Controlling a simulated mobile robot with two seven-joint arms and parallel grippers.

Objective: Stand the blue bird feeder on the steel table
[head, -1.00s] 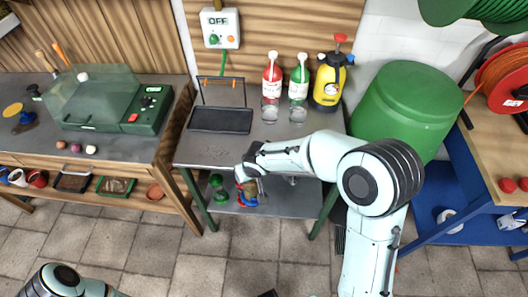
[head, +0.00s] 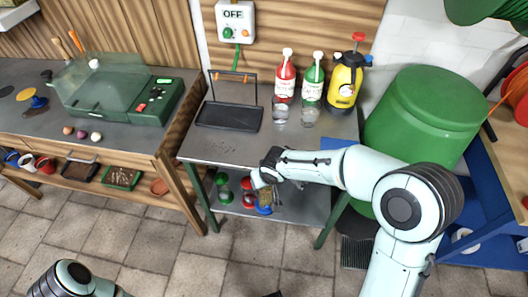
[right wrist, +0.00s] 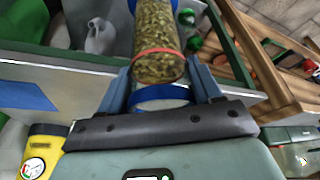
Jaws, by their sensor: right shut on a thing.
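The blue bird feeder (head: 264,207) is a seed-filled clear tube with blue ends, at the lower shelf under the steel table (head: 190,150). My right gripper (head: 263,182) reaches down past the table's front edge and is shut on it. In the right wrist view the feeder's seed tube (right wrist: 157,40), with a reddish band, stands between the fingers of my right gripper (right wrist: 160,82). Whether its base touches the shelf I cannot tell. Part of my left arm shows at the bottom left, but its gripper is out of view.
A green feeder (head: 224,190) and a red one (head: 248,194) stand left of it on the lower shelf. On the tabletop are a black tray (head: 229,117), a red bottle (head: 285,77), a green bottle (head: 312,82), glasses and a yellow sprayer (head: 345,82).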

